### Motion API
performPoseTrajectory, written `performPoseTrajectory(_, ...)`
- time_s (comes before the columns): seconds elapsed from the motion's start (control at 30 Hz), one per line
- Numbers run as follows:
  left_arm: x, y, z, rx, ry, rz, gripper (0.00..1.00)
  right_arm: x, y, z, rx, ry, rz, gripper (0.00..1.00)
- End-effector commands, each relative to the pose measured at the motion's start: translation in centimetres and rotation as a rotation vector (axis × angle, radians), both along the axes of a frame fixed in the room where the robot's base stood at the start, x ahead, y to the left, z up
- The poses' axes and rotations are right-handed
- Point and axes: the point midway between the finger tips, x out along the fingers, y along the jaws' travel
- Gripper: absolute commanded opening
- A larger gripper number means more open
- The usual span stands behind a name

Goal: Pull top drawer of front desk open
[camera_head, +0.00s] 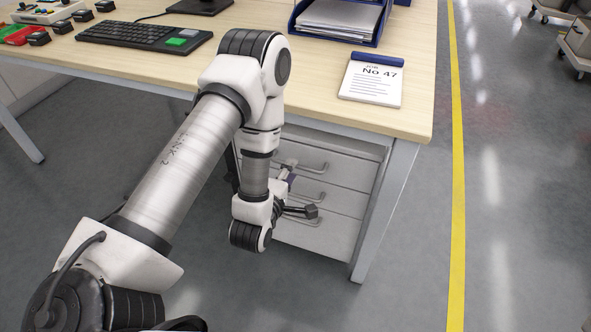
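The front desk (420,100) has a light wood top and grey metal legs. Under its right end stands a pale drawer unit (340,228) with stacked drawers and bar handles. The top drawer (350,166) looks shut, and its handle (318,172) shows just right of my gripper. My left gripper (300,187) is in front of the drawer fronts, with its fingers spread apart and nothing seen between them. One dark fingertip is low, in front of a lower drawer. Whether the upper finger touches the top handle I cannot tell. My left arm hides the unit's left side. My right gripper is out of view.
On the desk are a keyboard (145,36), a blue paper tray (340,20), a job card (371,80) and several small colored parts at the far left. A desk leg (385,210) stands right of the drawers. Open floor lies beyond, with a yellow line (457,200) and trolleys (574,45).

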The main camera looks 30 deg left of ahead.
Motion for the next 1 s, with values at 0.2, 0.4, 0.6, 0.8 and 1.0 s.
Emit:
performPoseTrajectory(0.2, 3.1, 0.8, -0.7, 0.000, -0.002, 0.000, 0.37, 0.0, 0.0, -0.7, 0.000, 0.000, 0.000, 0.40)
performPoseTrajectory(0.4, 3.5, 0.8, -0.7, 0.001, 0.001, -0.001, 0.37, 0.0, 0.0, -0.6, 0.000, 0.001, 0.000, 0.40)
performPoseTrajectory(0.6, 3.5, 0.8, -0.7, 0.000, 0.002, -0.001, 0.00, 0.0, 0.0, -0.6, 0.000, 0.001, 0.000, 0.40)
performPoseTrajectory(0.8, 3.5, 0.8, -0.7, 0.001, 0.001, -0.001, 0.00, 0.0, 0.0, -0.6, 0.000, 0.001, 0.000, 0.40)
performPoseTrajectory(1.0, 3.8, 0.9, -0.7, 0.001, 0.001, -0.001, 0.00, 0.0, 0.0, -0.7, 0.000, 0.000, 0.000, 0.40)
